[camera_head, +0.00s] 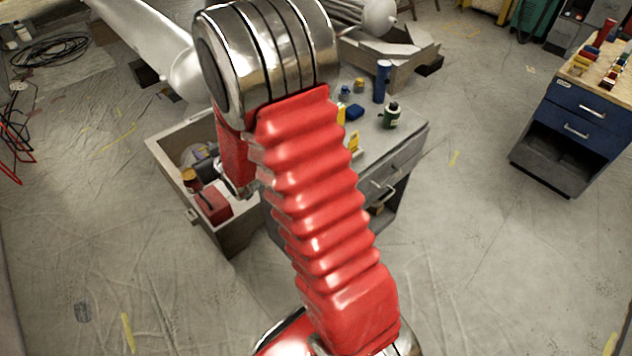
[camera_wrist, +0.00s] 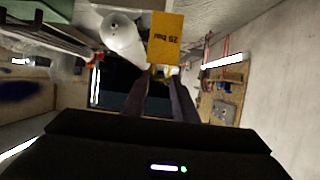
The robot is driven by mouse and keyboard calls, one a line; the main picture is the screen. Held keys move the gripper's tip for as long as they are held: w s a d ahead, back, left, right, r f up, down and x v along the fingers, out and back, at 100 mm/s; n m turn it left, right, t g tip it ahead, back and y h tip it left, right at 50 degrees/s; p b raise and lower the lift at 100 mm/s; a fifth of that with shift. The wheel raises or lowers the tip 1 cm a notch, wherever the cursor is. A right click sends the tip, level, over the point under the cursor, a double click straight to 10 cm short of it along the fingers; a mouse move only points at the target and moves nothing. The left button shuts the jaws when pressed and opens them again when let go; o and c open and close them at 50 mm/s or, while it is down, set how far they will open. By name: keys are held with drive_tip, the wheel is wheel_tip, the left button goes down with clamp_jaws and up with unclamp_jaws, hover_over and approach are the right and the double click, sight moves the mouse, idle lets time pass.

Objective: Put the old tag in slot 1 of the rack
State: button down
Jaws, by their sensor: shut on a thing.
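In the wrist view, my gripper (camera_wrist: 163,76) is shut on a flat yellow tag (camera_wrist: 165,40) with dark lettering, which appears upside down. The fingertips hold the tag by its near edge, and it sticks out beyond them. I cannot tell from its look whether it is the old one. In the head view, my red arm covers the middle of the scene, and neither the gripper nor the tag can be made out. I cannot identify the rack or slot 1 in either view.
A blue cabinet (camera_head: 577,108) stands right, with clear floor between.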

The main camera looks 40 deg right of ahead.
drive_tip(key=s+d+r, duration=0.2)
drive_tip(key=s+d, duration=0.1)
drive_tip(key=d, duration=0.5)
drive_tip(key=s+d+r, duration=0.1)
drive_tip(key=s+d, duration=0.2)
drive_tip(key=d, duration=0.5)
drive_tip(key=s+d+r, duration=0.1)
drive_tip(key=s+d, duration=1)
drive_tip(key=s, duration=0.2)
drive_tip(key=shift+f, duration=3)
drive_tip(key=shift+f, duration=2)
